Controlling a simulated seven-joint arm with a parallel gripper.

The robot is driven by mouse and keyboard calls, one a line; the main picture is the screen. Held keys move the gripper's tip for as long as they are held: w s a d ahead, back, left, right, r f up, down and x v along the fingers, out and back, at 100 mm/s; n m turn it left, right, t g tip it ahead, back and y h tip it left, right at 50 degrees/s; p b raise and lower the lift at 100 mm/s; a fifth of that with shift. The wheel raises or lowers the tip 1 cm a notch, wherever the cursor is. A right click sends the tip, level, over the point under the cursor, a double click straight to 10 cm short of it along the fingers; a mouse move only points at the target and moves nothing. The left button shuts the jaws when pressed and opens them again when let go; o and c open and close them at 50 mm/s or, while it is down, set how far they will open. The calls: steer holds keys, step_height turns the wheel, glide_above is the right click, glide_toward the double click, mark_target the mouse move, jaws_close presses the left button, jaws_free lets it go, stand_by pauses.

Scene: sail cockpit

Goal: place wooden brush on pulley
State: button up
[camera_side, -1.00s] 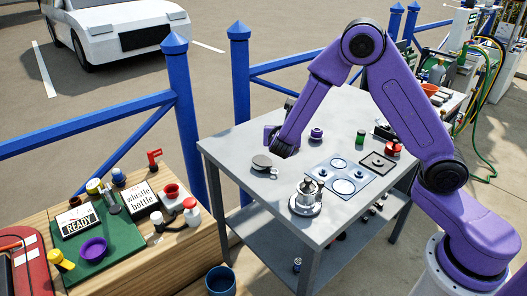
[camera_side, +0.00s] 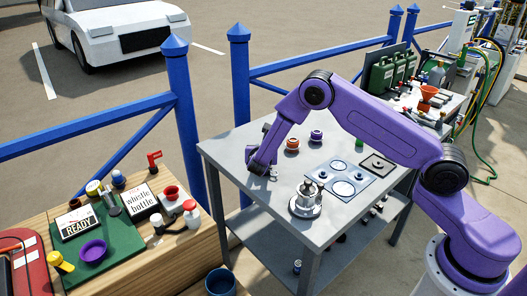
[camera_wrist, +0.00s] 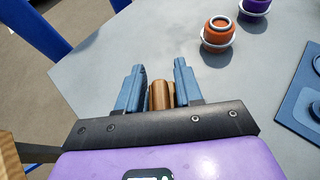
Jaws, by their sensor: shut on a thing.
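My gripper (camera_side: 261,162) is low over the near left part of the grey table. In the wrist view its two blue fingers (camera_wrist: 159,72) are shut on a brown, rounded wooden piece, the wooden brush (camera_wrist: 162,96). Most of the brush is hidden by the gripper; I cannot make it out in the side view.
An orange ringed item (camera_side: 292,144) and a purple one (camera_side: 316,135) stand beyond my gripper. A silver winch-like piece (camera_side: 307,198) stands at the near edge. A blue-grey plate (camera_side: 340,180) lies to the right. A blue fence post (camera_side: 240,110) rises behind the table.

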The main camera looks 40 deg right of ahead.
steer(key=shift+f, duration=0.25)
steer(key=shift+f, duration=0.1)
steer(key=o, duration=1)
steer(key=v, duration=1.2)
